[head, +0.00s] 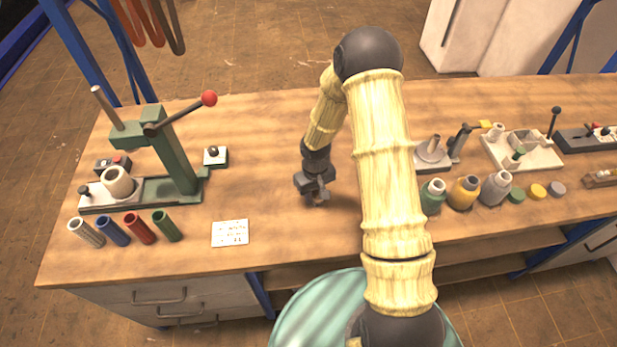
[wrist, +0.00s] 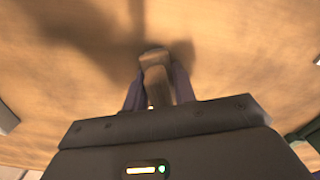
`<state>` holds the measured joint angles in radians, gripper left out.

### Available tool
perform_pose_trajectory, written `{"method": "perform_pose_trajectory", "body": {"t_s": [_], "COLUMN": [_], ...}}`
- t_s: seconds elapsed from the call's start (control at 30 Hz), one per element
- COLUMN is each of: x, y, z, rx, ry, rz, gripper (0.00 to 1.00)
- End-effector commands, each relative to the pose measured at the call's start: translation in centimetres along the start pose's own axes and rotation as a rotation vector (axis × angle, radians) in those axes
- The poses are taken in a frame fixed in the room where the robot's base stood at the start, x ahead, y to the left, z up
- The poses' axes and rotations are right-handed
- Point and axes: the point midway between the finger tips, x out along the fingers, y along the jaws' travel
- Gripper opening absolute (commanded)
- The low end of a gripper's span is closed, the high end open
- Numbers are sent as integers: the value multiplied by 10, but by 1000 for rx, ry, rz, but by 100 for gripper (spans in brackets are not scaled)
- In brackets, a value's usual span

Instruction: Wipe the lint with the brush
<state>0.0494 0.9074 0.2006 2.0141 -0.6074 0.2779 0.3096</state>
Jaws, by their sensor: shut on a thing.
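My gripper (head: 315,196) is low over the middle of the wooden bench, left of my arm's large links. In the wrist view my gripper (wrist: 157,92) is shut on a narrow tan-grey piece (wrist: 153,62), which looks like part of the brush. Its far end is rounded and points away from the palm. I cannot tell whether it touches the bench top. In the head view the held piece is mostly hidden by the fingers. I cannot make out any lint in either view.
A green lever press (head: 160,150) stands on the left of the bench (head: 265,130), with several coloured cylinders (head: 140,228) before it. A white card (head: 230,233) lies left of my gripper. Bottles (head: 464,192) and fixtures (head: 522,148) stand at right. Bare wood surrounds my gripper.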

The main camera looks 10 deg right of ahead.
Motion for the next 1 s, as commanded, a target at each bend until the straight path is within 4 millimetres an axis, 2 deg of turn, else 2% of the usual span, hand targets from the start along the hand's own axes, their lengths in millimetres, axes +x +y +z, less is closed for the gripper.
{"method": "perform_pose_trajectory", "body": {"t_s": [0.1,0.17,0.23,0.7,1.0], "x": [0,-7,-28,-68,-83], "y": [-9,-9,-8,-5,-9], "z": [-4,-3,-4,-2,-3], "rx": [1,0,1,6,-2], "ry": [1,-1,4,0,-1], "rz": [0,0,1,1,0], "gripper": [2,2,2,2,2]}}
